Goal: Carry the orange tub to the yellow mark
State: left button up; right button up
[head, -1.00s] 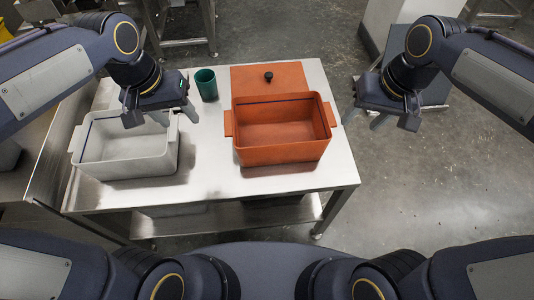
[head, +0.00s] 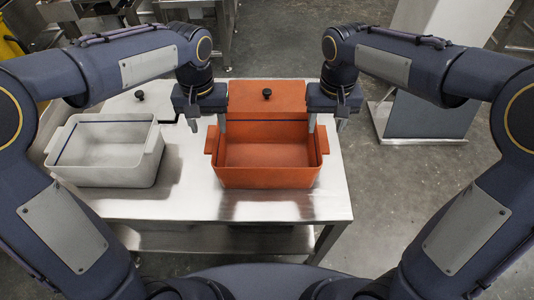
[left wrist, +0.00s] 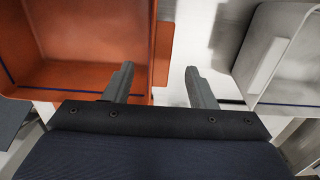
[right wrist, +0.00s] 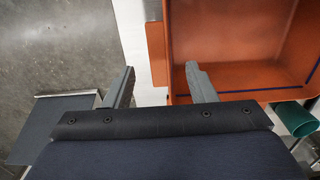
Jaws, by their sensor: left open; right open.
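The orange tub (head: 268,180) stands upright and open on the steel table, with a handle at each end. My left gripper (head: 208,124) is open over its left end; in the left wrist view the left handle (left wrist: 163,52) lies between the parted fingers (left wrist: 160,86). My right gripper (head: 327,123) is open over the right end; in the right wrist view the right handle (right wrist: 156,52) lies between the parted fingers (right wrist: 161,86). I cannot tell how far the fingers are above the handles. No yellow mark is clearly visible on the table.
A grey-white tub (head: 108,174) stands to the left on the steel table (head: 190,206). An orange lid (head: 250,93) and a white lid (head: 122,107), both knobbed, lie behind the tubs. A green cup (right wrist: 293,119) shows in the right wrist view. A yellow object (head: 12,50) is at the far left edge.

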aim_at(211, 138)
pick_arm(q)
notch_tip(211, 138, down, 6)
jog(key=shift+r, duration=0.1)
pick_arm(e)
notch_tip(211, 138, down, 6)
jog(key=shift+r, duration=0.1)
pick_arm(q)
grip_shut()
pick_arm(e)
grip_shut()
